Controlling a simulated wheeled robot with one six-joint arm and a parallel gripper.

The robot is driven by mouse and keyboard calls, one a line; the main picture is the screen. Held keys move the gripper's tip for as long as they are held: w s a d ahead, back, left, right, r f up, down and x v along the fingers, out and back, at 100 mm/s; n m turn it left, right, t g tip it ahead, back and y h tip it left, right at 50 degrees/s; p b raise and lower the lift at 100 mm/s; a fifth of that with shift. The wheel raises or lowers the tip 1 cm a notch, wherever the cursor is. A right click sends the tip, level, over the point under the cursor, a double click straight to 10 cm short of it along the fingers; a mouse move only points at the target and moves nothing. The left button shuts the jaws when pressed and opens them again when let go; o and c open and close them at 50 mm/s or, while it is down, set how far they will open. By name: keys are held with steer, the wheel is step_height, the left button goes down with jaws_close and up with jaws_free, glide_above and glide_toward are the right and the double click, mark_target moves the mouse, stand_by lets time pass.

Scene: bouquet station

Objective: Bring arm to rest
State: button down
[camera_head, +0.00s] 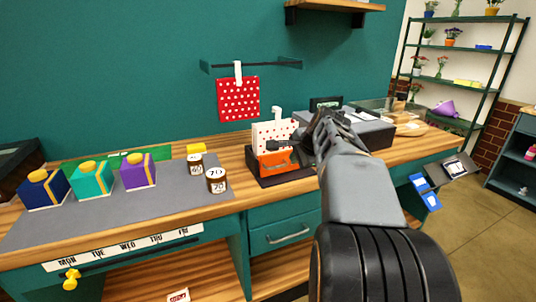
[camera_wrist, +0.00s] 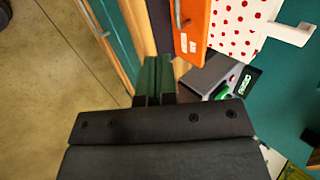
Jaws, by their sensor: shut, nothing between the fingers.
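My arm reaches from the lower right of the head view up over the wooden counter (camera_head: 125,232). My gripper (camera_head: 330,122) is at its far end, above the counter near the back right. In the wrist view my gripper (camera_wrist: 155,62) shows two dark green fingers pressed together, shut with nothing between them. An orange box (camera_head: 276,164) and a white bag with red dots (camera_head: 268,137) stand in a dark tray (camera_head: 265,182) just left of my gripper. The orange box also shows in the wrist view (camera_wrist: 192,30), close to the fingers.
Three gift boxes, navy (camera_head: 43,189), teal (camera_head: 91,180) and purple (camera_head: 138,172), sit on a grey mat (camera_head: 110,213) with two labelled cans (camera_head: 216,180). A red dotted bag (camera_head: 238,100) hangs from a wall rail. A shelf rack (camera_head: 470,70) stands at right. Open floor (camera_head: 470,240) lies lower right.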

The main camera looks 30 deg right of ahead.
steer(key=shift+s+r+n, duration=0.1)
steer(key=shift+n, duration=0.2)
steer(key=s+a+f+n+g+p, duration=0.3)
steer(key=s+a+f+n, duration=0.2)
steer(key=a+f+n, duration=0.3)
steer(key=s+a+r+n+p, duration=0.1)
steer(key=s+a+n+p, duration=0.2)
steer(key=a, duration=0.4)
steer(key=s+a+n+g+y+p, duration=0.1)
steer(key=s+a+n+p, duration=0.3)
steer(key=s+a+n, duration=0.2)
steer(key=shift+a+r+n+g, duration=0.35)
steer(key=shift+a+n, duration=0.4)
steer(key=shift+n, duration=0.15)
